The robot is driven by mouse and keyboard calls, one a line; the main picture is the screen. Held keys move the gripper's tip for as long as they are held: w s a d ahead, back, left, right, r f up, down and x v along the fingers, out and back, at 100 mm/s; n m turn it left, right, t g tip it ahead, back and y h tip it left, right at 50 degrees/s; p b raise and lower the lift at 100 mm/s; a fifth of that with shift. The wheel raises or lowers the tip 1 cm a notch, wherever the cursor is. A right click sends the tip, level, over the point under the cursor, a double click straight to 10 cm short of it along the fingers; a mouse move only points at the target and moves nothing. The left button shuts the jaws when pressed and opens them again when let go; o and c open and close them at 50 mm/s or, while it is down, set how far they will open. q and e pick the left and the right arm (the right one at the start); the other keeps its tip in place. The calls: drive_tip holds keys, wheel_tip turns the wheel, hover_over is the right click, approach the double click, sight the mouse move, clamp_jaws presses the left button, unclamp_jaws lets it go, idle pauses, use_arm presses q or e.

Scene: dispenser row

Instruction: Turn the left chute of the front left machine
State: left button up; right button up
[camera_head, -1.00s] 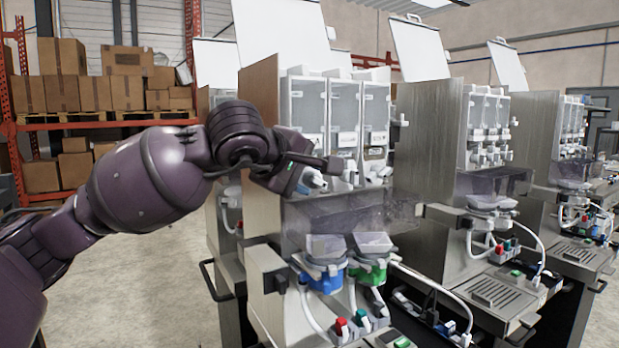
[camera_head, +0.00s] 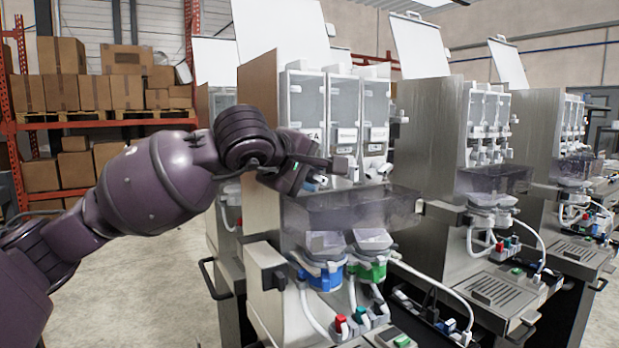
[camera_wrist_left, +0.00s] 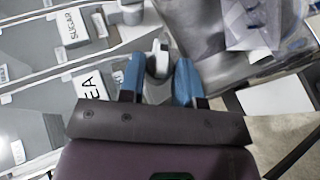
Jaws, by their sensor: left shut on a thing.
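The front left machine (camera_head: 262,210) has clear canisters with white labels and white chutes below them. My left gripper (camera_head: 322,180) is at its left canister, above the smoky clear tray (camera_head: 350,208). In the left wrist view the two blue fingers of the gripper (camera_wrist_left: 160,80) are on either side of the white left chute (camera_wrist_left: 158,58) and shut on it. The chute's lower part is hidden between the fingers. The label beside it ends in "EA", and another label reads "SUGAR" (camera_wrist_left: 72,27). My right gripper is in neither view.
Below the tray are a blue-ringed holder (camera_head: 322,278) and a green-ringed holder (camera_head: 370,268) with white hoses. More machines (camera_head: 430,140) stand to the right. Shelves with cardboard boxes (camera_head: 62,58) are at the back left. The floor at left is clear.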

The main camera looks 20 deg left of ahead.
use_arm(q)
drive_tip(key=shift+w+f+t+b, duration=0.15)
drive_tip(key=shift+f+t+b, duration=0.3)
drive_tip(key=shift+b, duration=0.45)
drive_tip(key=shift+f+t+h+b, duration=0.1)
drive_tip(key=shift+t+h+b, duration=0.25)
drive_tip(key=shift+b, duration=0.45)
drive_tip(key=shift+n+b, duration=0.3)
drive_tip(key=shift+b, duration=0.05)
drive_tip(key=shift+r+t+h, duration=0.25)
drive_tip(key=shift+r+t, duration=0.05)
drive_tip(key=shift+r, duration=0.05)
drive_tip(key=o, duration=0.5)
drive_tip(key=shift+o, duration=0.4)
drive_tip(key=shift+a, duration=0.1)
drive_tip(key=shift+s, duration=0.25)
